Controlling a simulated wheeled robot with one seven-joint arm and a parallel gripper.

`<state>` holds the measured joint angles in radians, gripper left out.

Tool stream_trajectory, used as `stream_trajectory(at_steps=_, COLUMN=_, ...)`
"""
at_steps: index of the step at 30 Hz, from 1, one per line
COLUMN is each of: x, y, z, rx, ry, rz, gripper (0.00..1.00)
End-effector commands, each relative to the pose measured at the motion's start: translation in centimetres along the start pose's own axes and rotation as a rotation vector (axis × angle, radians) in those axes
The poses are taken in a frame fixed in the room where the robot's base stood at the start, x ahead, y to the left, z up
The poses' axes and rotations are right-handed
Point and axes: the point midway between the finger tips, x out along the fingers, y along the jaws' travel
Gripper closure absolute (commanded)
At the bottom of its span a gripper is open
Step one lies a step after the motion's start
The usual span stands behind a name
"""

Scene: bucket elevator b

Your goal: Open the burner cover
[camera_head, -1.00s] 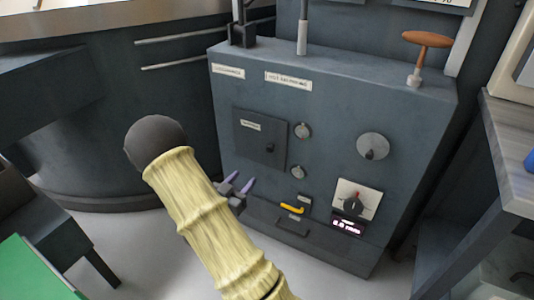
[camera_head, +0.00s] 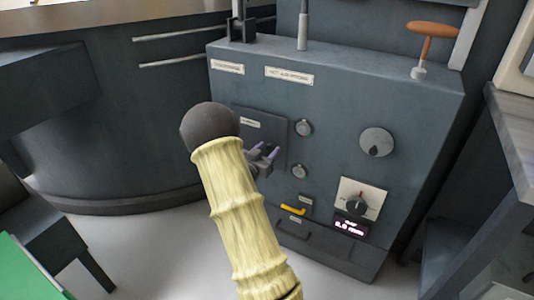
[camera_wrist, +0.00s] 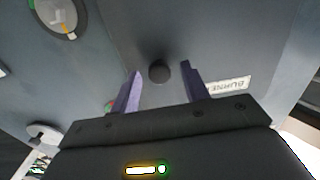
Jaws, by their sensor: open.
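In the wrist view my gripper (camera_wrist: 160,88) is open, with purple fingers apart. The cover's round dark knob (camera_wrist: 159,71) shows between and just beyond the fingertips. A white label reading "BURNE" (camera_wrist: 228,86) is beside the right finger. I cannot tell whether the fingers touch the knob.
The cabinet (camera_head: 335,100) also bears small round knobs (camera_head: 303,128), a large dial (camera_head: 376,142), a red-pointer dial (camera_head: 358,201) and a yellow handle (camera_head: 293,210). An orange-handled lever (camera_head: 430,30) stands on top. A table (camera_head: 515,130) is at right.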

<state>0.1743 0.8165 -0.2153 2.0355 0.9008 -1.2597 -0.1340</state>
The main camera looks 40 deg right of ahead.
Motion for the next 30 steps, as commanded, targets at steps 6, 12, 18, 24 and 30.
stream_trajectory(at_steps=6, x=0.34, y=0.00, z=-0.04, rx=0.000, ry=-0.001, rz=0.000, gripper=0.54)
stream_trajectory(at_steps=12, x=0.32, y=0.00, z=-0.03, rx=0.000, ry=-0.001, rz=0.000, gripper=0.74)
stream_trajectory(at_steps=18, x=0.30, y=-0.02, z=-0.02, rx=0.000, ry=-0.001, rz=-0.001, gripper=1.00)
stream_trajectory(at_steps=24, x=0.26, y=-0.02, z=-0.04, rx=0.000, ry=0.000, rz=0.003, gripper=1.00)
stream_trajectory(at_steps=30, x=0.32, y=0.44, z=-0.14, rx=0.001, ry=0.000, rz=0.038, gripper=1.00)
